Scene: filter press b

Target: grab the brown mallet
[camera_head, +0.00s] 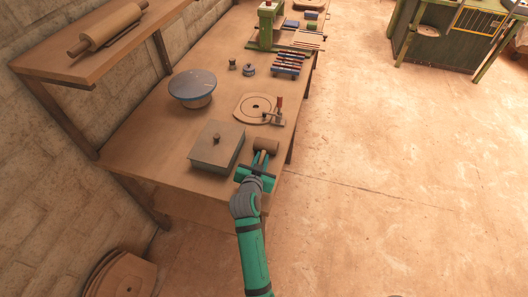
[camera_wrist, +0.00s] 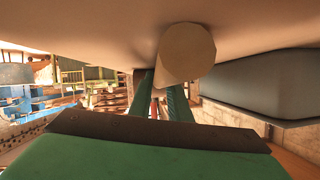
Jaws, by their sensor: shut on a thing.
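The brown mallet (camera_head: 266,146) is at the front edge of the wooden bench, its cylindrical head pointing away from my arm. My gripper (camera_head: 260,163) is at the mallet's handle, just in front of the head, and is shut on it. In the wrist view the round end of the mallet head (camera_wrist: 187,54) shows large and pale, right by the green fingers (camera_wrist: 160,98). Most of the handle is hidden by the gripper. I cannot tell whether the mallet touches the bench top.
A grey lidded box (camera_head: 216,148) stands close to the left of my gripper. A round board (camera_head: 256,107) and a small red-handled clamp (camera_head: 276,112) lie beyond the mallet. The floor (camera_head: 390,160) to the right is clear.

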